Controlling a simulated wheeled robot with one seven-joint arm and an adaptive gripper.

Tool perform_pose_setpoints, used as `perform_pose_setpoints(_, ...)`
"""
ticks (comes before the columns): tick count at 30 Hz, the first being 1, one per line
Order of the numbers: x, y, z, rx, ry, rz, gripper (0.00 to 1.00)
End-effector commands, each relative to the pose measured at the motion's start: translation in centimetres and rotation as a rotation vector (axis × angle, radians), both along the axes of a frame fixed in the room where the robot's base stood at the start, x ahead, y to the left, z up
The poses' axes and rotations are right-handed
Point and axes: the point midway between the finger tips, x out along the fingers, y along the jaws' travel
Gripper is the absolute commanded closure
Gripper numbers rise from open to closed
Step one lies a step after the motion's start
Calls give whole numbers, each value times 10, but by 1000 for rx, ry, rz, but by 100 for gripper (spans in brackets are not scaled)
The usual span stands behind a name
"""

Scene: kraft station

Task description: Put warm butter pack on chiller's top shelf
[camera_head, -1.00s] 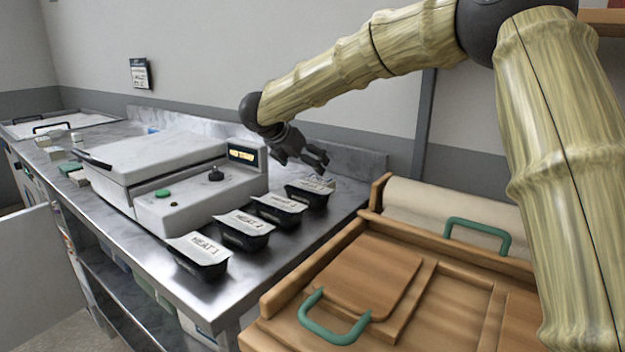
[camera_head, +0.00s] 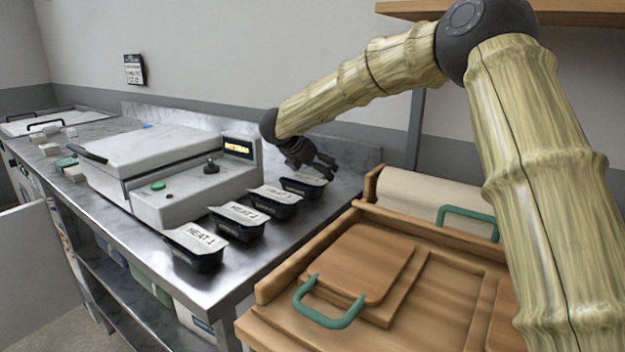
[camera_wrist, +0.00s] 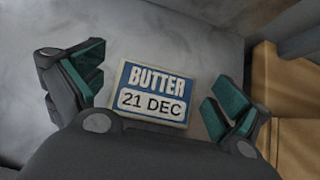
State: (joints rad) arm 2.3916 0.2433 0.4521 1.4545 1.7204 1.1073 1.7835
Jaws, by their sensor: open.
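In the wrist view a blue butter pack (camera_wrist: 152,93) with a white label reading "BUTTER 21 DEC" lies flat on the grey counter. My gripper (camera_wrist: 155,92) is open above it, with one green-padded finger to the left of the pack and one to the right, both apart from it. In the head view my gripper (camera_head: 322,170) is at the back right of the steel counter, just above and behind the rearmost black tray. The butter pack is hidden in the head view. I cannot make out the chiller's top shelf.
Several black meat trays (camera_head: 195,247) stand in a row along the counter (camera_head: 250,262). A white machine (camera_head: 165,170) with a lit display stands left of them. A wooden unit (camera_head: 440,275) with green handles is at the right. Small packs (camera_head: 50,148) lie at far left.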

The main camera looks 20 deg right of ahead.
Motion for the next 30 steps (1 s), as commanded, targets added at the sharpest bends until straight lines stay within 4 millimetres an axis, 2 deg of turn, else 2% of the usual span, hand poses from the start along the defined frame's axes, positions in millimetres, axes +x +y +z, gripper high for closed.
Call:
perform_pose_setpoints(3, 5, -6, -9, 1, 0, 1, 0)
perform_pose_setpoints(10, 6, -6, -10, 0, -1, 2, 0)
perform_pose_setpoints(11, 6, -6, -10, 1, -1, 1, 4)
perform_pose_setpoints(19, 6, -6, -9, 1, -1, 1, 53)
perform_pose_setpoints(20, 6, -6, -9, 1, -1, 1, 53)
perform_pose_setpoints(21, 6, -6, -9, 0, -2, 1, 58)
perform_pose_setpoints(30, 6, -7, -1, 1, -3, 1, 58)
